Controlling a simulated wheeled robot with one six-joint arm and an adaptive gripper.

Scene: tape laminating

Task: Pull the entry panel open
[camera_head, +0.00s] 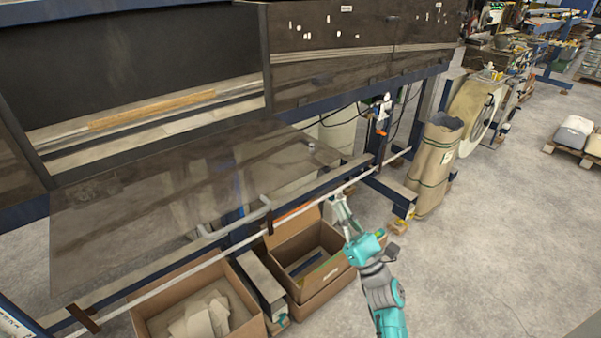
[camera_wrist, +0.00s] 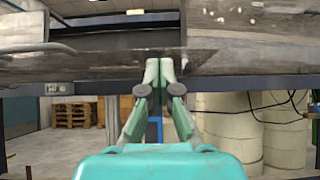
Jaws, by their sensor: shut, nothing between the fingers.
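The entry panel (camera_head: 130,215) is a dark see-through sheet in the left of the head view. It slopes outward and down below an opening (camera_head: 150,85) in the machine's front. My gripper (camera_head: 338,203) is at lower centre, to the right of the panel and apart from it in the picture. In the wrist view my gripper's fingertips (camera_wrist: 166,68) are together and empty, in front of a worn grey edge (camera_wrist: 90,68) of the machine. I cannot tell whether they touch that edge.
A long pale rail (camera_head: 320,195) runs across in front of the machine. Open cardboard boxes (camera_head: 160,317) stand on the floor below. The floor (camera_head: 500,240) right of my arm is clear.

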